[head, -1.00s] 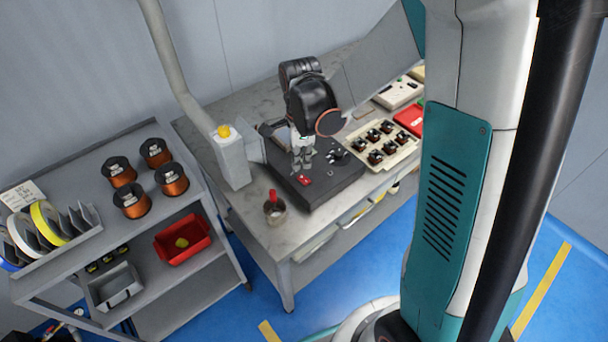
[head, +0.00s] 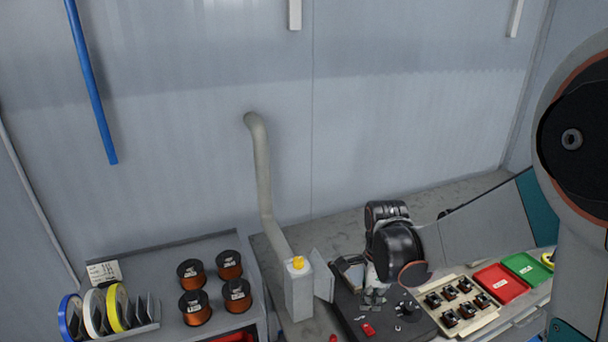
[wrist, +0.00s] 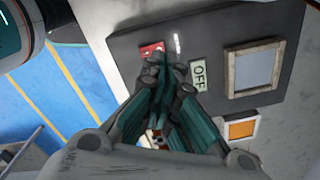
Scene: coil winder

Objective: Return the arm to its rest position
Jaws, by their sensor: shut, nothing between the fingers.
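My gripper (head: 373,301) is shut and empty. In the head view it hangs over the dark winder base (head: 416,330) on the bench, with my arm reaching in from the right. In the wrist view my gripper (wrist: 166,62) has its fingertips together, near a red switch (wrist: 152,48) and an OFF label (wrist: 198,76) on the dark panel. The red switch also shows in the head view (head: 368,330). I cannot tell whether the fingertips touch the panel.
A tray of small wound parts (head: 483,313) stands right of the winder, beside red (head: 500,283) and green (head: 525,267) trays. A grey post with a yellow button (head: 298,263) and pipe stands left. Copper spools (head: 229,265) sit on the left cart. Open space lies above the bench.

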